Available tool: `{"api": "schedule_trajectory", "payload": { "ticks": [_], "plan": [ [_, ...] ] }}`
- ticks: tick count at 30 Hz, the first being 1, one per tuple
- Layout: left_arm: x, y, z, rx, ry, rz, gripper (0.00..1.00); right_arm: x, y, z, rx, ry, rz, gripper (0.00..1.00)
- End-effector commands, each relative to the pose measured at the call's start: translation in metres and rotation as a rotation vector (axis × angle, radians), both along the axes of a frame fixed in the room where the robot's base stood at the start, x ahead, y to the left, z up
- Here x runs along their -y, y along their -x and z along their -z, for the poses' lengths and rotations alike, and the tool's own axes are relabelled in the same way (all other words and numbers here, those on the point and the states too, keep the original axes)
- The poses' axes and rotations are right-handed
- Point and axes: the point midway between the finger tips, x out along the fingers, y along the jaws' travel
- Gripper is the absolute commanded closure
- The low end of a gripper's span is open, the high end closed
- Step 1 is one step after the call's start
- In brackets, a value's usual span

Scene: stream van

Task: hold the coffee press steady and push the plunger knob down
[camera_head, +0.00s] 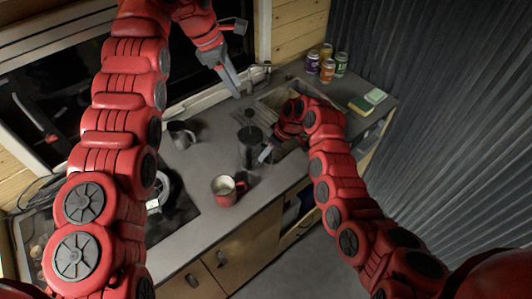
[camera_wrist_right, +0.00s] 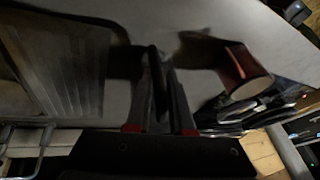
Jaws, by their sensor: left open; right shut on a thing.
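The coffee press (camera_head: 251,150) is a dark upright cylinder on the grey counter, with its plunger rod and knob (camera_head: 249,115) sticking up from the lid. My right gripper (camera_head: 266,154) is at the press's right side and shut on it, apparently at the handle. In the right wrist view its fingers (camera_wrist_right: 163,92) close on a thin dark part; the rest of the press is hard to make out. My left gripper (camera_head: 238,92) is open and empty, pointing down above and behind the knob, apart from it.
A red mug (camera_head: 224,190) stands in front of the press; it also shows in the right wrist view (camera_wrist_right: 245,70). A grey metal pitcher (camera_head: 182,135) is at left, a sink (camera_head: 268,103) behind. Several cans (camera_head: 327,70) and sponges (camera_head: 375,96) are at back right.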

Motion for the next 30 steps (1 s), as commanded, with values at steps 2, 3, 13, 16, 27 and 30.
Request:
{"api": "schedule_trajectory", "payload": {
  "ticks": [2, 3, 13, 16, 27, 30],
  "plan": [
    [0.0, 0.0, 0.0001, 0.0, 0.0, 0.0, 0.5, -0.0001, 0.0006, 0.0007, -0.002, 0.0, 0.0, 1.0],
    [0.0, 0.0, 0.0, 0.0, 0.0, 0.0, 0.5, -0.0001, 0.0006, 0.0007, -0.002, 0.001, 0.0, 1.0],
    [0.0001, 0.0, 0.0002, 0.0, 0.0, 0.0, 0.5, 0.0005, 0.0015, 0.002, -0.006, 0.002, 0.001, 1.0],
    [0.0, 0.0, 0.0003, 0.0, 0.0, 0.0, 0.5, 0.0007, 0.0017, 0.0022, -0.007, 0.003, 0.0, 1.0],
    [0.0, 0.0, 0.0004, 0.0, 0.0, 0.0, 0.5, 0.0012, 0.002, 0.003, -0.009, 0.003, 0.001, 1.0],
    [0.0001, -0.0001, 0.0005, 0.003, -0.001, 0.006, 0.64, 0.0014, 0.002, 0.003, -0.01, 0.003, 0.001, 1.0]
  ]
}}
